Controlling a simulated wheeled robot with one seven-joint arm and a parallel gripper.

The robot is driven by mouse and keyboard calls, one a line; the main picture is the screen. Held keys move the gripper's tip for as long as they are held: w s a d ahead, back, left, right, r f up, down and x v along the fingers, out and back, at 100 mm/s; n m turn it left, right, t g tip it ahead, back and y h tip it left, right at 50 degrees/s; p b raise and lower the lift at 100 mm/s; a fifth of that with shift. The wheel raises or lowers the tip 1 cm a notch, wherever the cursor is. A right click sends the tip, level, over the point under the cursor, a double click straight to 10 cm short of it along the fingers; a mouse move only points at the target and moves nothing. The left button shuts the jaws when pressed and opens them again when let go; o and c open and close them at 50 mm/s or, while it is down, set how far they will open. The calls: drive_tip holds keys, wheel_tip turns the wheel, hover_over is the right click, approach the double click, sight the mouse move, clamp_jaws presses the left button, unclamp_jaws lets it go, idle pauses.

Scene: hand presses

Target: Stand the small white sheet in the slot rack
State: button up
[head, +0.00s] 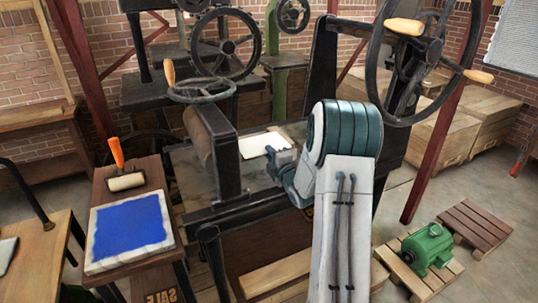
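A small white sheet (258,145) lies flat on the dark bed of the hand press (205,180), to the right of the press's roller. My gripper (271,155) is at the sheet's lower right edge. It looks close to the sheet or over its edge; I cannot tell whether they touch. The fingers are too small and too much turned away to show whether they are open or shut. I cannot make out a slot rack in this view.
A blue inked slab (130,226) and a roller with an orange handle (122,172) lie on a wooden stand at left. Large press wheels (415,60) rise at upper right. A green motor (427,247) sits on a pallet at lower right.

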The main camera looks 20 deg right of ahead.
clamp_jaws()
wheel_tip(320, 180, up, 3)
drive_tip(key=shift+p, duration=0.35)
